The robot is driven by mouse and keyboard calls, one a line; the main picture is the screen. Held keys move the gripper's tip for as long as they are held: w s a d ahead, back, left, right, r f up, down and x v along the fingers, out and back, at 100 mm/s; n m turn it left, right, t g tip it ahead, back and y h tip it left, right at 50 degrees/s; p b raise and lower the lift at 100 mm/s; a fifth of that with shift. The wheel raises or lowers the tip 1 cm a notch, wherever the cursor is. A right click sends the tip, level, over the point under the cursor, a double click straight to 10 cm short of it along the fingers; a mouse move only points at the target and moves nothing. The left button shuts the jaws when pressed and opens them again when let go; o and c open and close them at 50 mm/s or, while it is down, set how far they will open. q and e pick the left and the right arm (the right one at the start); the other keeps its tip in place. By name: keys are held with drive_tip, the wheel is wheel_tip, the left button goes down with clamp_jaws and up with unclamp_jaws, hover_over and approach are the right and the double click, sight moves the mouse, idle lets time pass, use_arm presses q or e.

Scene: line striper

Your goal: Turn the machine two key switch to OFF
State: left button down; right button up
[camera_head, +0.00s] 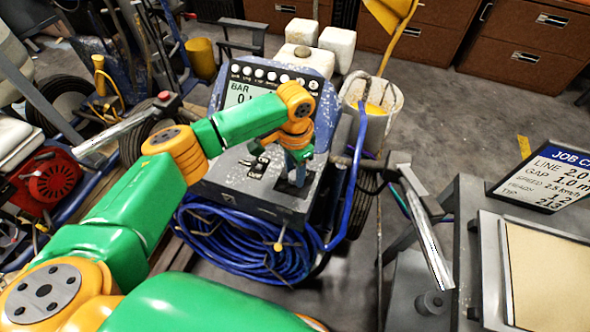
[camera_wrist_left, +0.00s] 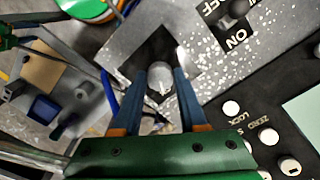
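My left gripper (camera_head: 297,172) points down at the speckled grey top of the striper (camera_head: 232,185) in the head view. The knob sits by a dark square recess in a grey plate. Whether the fingers touch it I cannot tell. In the head view the gripper hides the knob.
A display panel (camera_head: 238,92) reading BAR stands behind my left forearm. Blue hose (camera_head: 245,245) is coiled below the striper. Handlebar grips (camera_head: 425,228) flank it. A job card (camera_head: 545,178) lies on a bench at the right. A bucket (camera_head: 372,110) stands behind.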

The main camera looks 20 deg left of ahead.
use_arm(q)
drive_tip(key=shift+r+n+p, duration=0.25)
drive_tip(key=shift+n+p, duration=0.25)
drive_tip(key=shift+p, duration=0.4)
drive_tip(key=n+p, duration=0.4)
drive_tip(key=p, duration=0.1)
drive_tip(key=shift+r, duration=0.1)
drive_tip(key=n+p, duration=0.2)
drive_tip(key=n, duration=0.1)
drive_tip(key=shift+p, duration=0.4)
drive_tip(key=shift+f+n+p, duration=0.15)
drive_tip(key=shift+n+p, duration=0.25)
drive_tip(key=shift+n, duration=0.55)
drive_tip(key=shift+f+n+p, duration=0.1)
drive_tip(key=shift+n+p, duration=0.25)
drive_tip(key=shift+n, duration=0.6)
drive_tip(key=shift+w+n, duration=0.1)
drive_tip(key=shift+n, duration=0.2)
drive_tip(key=shift+c, duration=2.2)
unclamp_jaws()
drive_tip(key=shift+f, duration=0.1)
